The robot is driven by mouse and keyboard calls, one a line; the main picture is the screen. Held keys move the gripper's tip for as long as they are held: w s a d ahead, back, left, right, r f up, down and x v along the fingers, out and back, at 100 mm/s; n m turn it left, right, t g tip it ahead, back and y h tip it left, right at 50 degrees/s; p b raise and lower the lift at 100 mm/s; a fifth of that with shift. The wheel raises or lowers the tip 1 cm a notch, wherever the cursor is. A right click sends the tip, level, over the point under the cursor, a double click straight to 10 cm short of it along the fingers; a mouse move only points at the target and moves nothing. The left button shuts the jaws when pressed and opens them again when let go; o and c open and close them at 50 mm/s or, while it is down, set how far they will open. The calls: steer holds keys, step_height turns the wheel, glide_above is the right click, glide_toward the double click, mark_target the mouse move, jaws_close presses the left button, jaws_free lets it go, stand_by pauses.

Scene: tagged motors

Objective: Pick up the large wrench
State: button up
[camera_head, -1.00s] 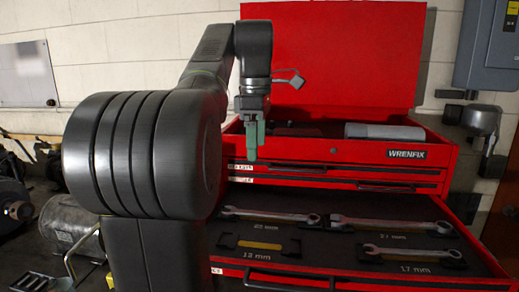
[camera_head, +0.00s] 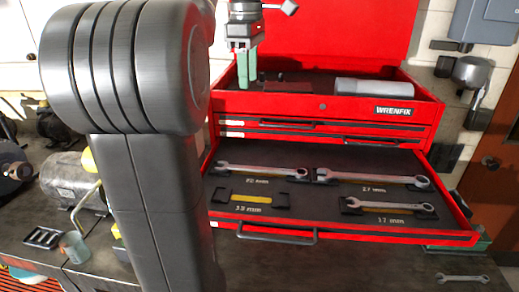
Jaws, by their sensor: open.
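Several wrenches lie in the dark foam of the open drawer (camera_head: 300,188) of a red tool chest. The longest-looking one, the large wrench (camera_head: 375,179), is in the back right of the drawer, with a label that seems to read 27 mm. Another long wrench (camera_head: 250,170) lies at the back left. A shorter one (camera_head: 390,206) lies by the 17 mm label. The slot (camera_head: 251,200) marked 13 mm is empty and shows yellow. My gripper (camera_head: 247,78) is open and empty, with greenish fingers pointing down, above and behind the drawer in the picture.
The raised red lid (camera_head: 335,35) stands behind the top tray, which holds a grey cylinder (camera_head: 373,88). A small wrench (camera_head: 462,278) lies on the bench at lower right. A motor (camera_head: 70,180) and a cup (camera_head: 73,247) stand at left.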

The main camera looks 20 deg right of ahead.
step_height(320, 180, down, 2)
steer(key=m+b, duration=0.1)
steer(key=m, duration=0.5)
steer(key=m+b, duration=0.5)
steer(key=m, duration=2.3)
glide_above(260, 169)
step_height(260, 169, down, 8)
steer(key=shift+m, duration=0.3)
step_height(260, 169, down, 8)
steer(key=shift+s+d+r+b, duration=0.1)
steer(key=shift+r+b, duration=0.1)
steer(key=shift+b, duration=0.2)
steer(key=shift+f+p, duration=0.3)
steer(key=shift+f, duration=2.7)
steer(key=shift+c, duration=0.2)
